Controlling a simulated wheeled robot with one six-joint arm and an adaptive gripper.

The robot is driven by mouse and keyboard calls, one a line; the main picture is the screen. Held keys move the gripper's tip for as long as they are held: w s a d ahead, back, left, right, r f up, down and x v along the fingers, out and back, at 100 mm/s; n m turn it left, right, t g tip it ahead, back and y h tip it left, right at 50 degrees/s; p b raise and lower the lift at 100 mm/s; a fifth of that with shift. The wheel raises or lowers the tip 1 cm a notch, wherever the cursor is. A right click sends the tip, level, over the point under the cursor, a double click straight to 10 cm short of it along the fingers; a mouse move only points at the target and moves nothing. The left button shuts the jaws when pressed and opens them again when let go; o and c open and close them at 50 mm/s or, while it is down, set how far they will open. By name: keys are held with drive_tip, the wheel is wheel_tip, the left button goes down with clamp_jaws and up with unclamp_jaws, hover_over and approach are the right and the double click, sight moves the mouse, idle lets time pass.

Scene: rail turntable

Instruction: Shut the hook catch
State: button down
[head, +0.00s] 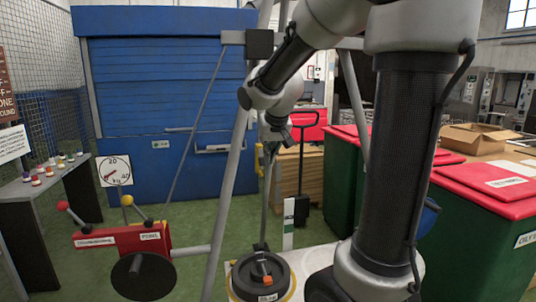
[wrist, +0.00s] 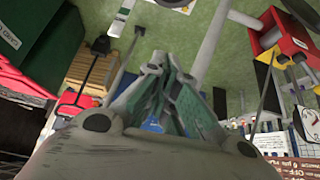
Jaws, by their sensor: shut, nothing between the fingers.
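I cannot make out the hook catch for certain in either view. In the head view, a black round base (head: 262,284) with a small orange part (head: 264,268) on it stands low in the middle, and a thin grey upright rod (head: 264,205) rises behind the orange part. My gripper (head: 269,152) points down near the top of this rod; whether they touch is unclear. In the wrist view my gripper (wrist: 165,62) has its green-grey fingers closed together, with nothing seen between them.
A red box with levers (head: 125,238) and a black disc (head: 143,276) stand at the left. Green bins with red lids (head: 478,226) line the right. Slanted grey poles (head: 232,165) cross near my arm. A blue shutter (head: 160,85) is behind; green floor (head: 200,215) lies open between.

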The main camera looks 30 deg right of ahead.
drive_tip(key=s+a, duration=0.2)
drive_tip(key=s, duration=0.6)
drive_tip(key=shift+s+a, duration=0.2)
drive_tip(key=shift+a, duration=0.05)
drive_tip(key=shift+f, duration=0.1)
drive_tip(key=s+a+f+n+g+y, duration=0.1)
drive_tip(key=s+a+n+g, duration=0.1)
drive_tip(key=s, duration=1.5)
drive_tip(key=shift+f+n+y, duration=0.2)
drive_tip(key=shift+n+y, duration=0.2)
drive_tip(key=shift+n, duration=0.2)
drive_tip(key=shift+d, duration=0.15)
